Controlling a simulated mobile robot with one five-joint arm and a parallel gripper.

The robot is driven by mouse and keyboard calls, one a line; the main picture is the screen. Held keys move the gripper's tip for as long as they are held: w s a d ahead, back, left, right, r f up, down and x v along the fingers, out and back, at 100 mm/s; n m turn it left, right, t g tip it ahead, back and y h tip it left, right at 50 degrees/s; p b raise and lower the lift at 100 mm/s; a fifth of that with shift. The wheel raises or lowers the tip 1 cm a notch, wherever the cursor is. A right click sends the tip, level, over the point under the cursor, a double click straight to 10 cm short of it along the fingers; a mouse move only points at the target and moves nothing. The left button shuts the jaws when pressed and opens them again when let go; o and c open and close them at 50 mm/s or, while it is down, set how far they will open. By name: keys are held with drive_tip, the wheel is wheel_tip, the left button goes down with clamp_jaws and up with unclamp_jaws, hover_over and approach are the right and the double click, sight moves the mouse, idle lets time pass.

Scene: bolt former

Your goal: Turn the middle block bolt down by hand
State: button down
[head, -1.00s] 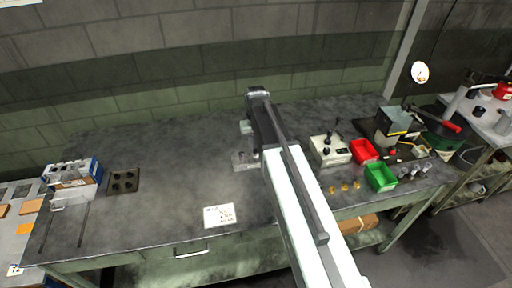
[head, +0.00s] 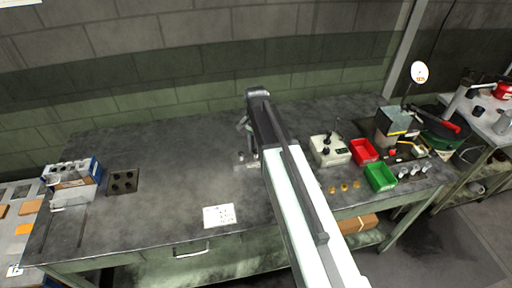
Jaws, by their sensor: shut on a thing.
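My arm reaches over the bench and its wrist bends down at the far end. My gripper (head: 246,127) shows only in part at the left of the arm, above a small grey metal block (head: 240,167) on the bench. The gripper is shut on a bolt over this block. The bolt is too small and too covered to make out, and so are the fingertips. The right part of the block is hidden behind my arm.
A white card (head: 219,216) lies at the bench's front. A dark block with holes (head: 123,181) and a blue-white box (head: 72,180) stand left. A control box (head: 330,150), red bin (head: 364,151), green bin (head: 380,177) and several brass pieces (head: 344,186) are right. The bench's left middle is clear.

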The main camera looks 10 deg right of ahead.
sight(256, 151)
drive_tip(key=shift+w, duration=0.1)
idle(0.3)
drive_tip(key=c, duration=1.2)
unclamp_jaws()
drive_tip(key=shift+c, duration=0.2)
drive_tip(key=shift+r, duration=0.1)
wheel_tip(256, 151, up, 8)
drive_tip(key=p, duration=0.7)
drive_tip(key=shift+f+p, duration=0.2)
drive_tip(key=shift+p, duration=0.2)
